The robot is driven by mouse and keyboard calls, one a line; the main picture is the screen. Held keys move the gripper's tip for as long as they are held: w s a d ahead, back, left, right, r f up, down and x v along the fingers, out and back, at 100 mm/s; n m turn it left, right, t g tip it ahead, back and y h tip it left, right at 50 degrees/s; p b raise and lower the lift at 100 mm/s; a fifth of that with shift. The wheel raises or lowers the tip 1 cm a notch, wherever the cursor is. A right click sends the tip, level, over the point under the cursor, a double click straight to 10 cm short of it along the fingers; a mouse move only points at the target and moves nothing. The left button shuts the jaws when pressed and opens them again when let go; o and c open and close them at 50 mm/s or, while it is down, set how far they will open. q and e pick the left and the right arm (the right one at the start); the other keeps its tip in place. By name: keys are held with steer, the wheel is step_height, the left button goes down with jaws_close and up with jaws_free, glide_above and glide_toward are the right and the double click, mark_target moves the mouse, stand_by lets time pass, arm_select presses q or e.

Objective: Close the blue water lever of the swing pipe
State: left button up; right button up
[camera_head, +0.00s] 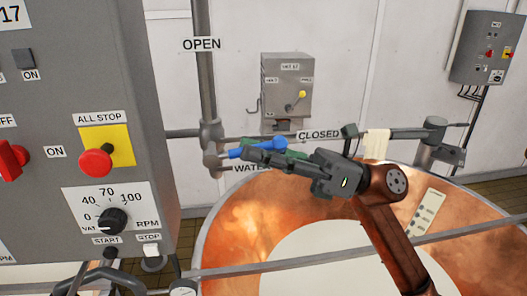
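The blue water lever (265,147) lies nearly level on the swing pipe, from the pipe joint (212,160) on the left toward the CLOSED label (318,134). The WATER label (252,168) is just below it, partly covered. The OPEN label (201,44) is higher on the upright pipe. My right gripper (250,155) reaches in from the right, its fingers overlapping the lever's lower edge. I cannot tell whether they touch it, or whether they are open. A green part (296,153) shows behind the fingers.
A copper vat (240,225) with a pale opening fills the lower middle. A grey control panel (120,60) with a red stop button (95,162) stands close on the left. A cloth (376,144) hangs on the pipe. Grey boxes are on the wall.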

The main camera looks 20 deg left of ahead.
steer(key=shift+s, duration=0.15)
steer(key=v, duration=1.2)
steer(key=shift+d, duration=0.1)
steer(key=shift+c, duration=0.6)
